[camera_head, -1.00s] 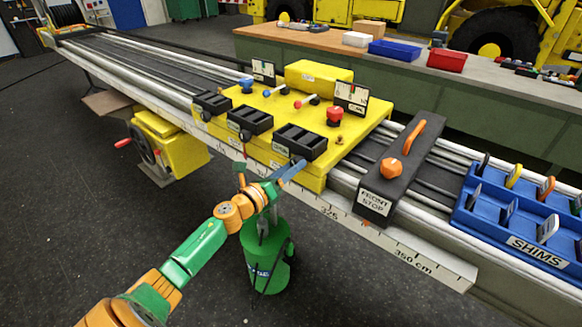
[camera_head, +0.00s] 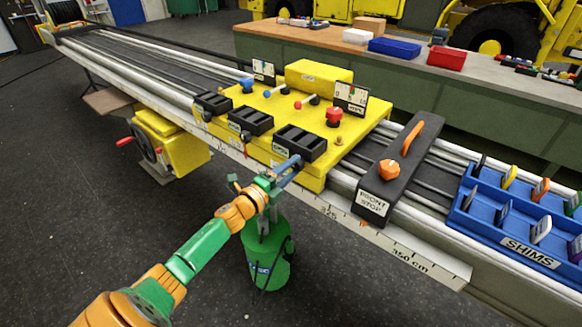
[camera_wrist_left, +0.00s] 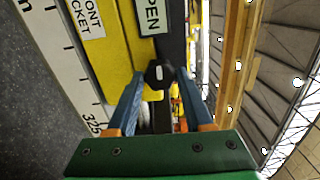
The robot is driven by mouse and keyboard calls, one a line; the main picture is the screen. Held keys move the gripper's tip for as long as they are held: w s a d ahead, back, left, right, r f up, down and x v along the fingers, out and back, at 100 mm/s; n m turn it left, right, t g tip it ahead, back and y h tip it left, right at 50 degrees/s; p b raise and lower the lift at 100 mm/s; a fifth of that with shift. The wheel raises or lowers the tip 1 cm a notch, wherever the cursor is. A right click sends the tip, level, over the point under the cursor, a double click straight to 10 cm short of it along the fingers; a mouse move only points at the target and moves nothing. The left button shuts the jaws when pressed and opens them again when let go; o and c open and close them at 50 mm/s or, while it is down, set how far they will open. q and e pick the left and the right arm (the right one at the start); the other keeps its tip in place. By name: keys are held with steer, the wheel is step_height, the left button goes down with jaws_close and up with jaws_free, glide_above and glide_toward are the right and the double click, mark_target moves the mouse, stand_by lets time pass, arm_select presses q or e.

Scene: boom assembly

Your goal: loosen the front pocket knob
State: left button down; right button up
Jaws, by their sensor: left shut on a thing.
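The front pocket knob (camera_wrist_left: 158,74) is a small black knob with a white mark. It sits on the side of the yellow carriage (camera_head: 318,176), below the black front pocket (camera_head: 301,141). In the left wrist view the knob lies between the blue fingertips of my left gripper (camera_wrist_left: 160,82), which is shut on it. In the head view my left gripper (camera_head: 291,166) reaches the pocket's near side and hides the knob. A label reading "OPEN" (camera_wrist_left: 152,15) is beside the knob. My right gripper is not in view.
The black front stop (camera_head: 398,170) with an orange knob stands on the rail right of the carriage. A blue shims tray (camera_head: 478,219) is farther right. The scale strip (camera_head: 385,240) runs along the rail's near edge.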

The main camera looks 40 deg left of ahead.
arm_select(q)
steer(key=n+p, duration=0.1)
steer(key=n, duration=0.3)
steer(key=shift+r+n, duration=0.1)
steer(key=shift+n, duration=0.2)
steer(key=n, duration=0.4)
steer(key=shift+n+p, duration=0.3)
steer(key=shift+p, duration=0.1)
steer(key=n, duration=0.3)
steer(key=shift+n, duration=0.3)
steer(key=shift+n+p, duration=0.35)
steer(key=shift+n, duration=1.55)
steer(key=shift+c, duration=1.4)
jaws_free()
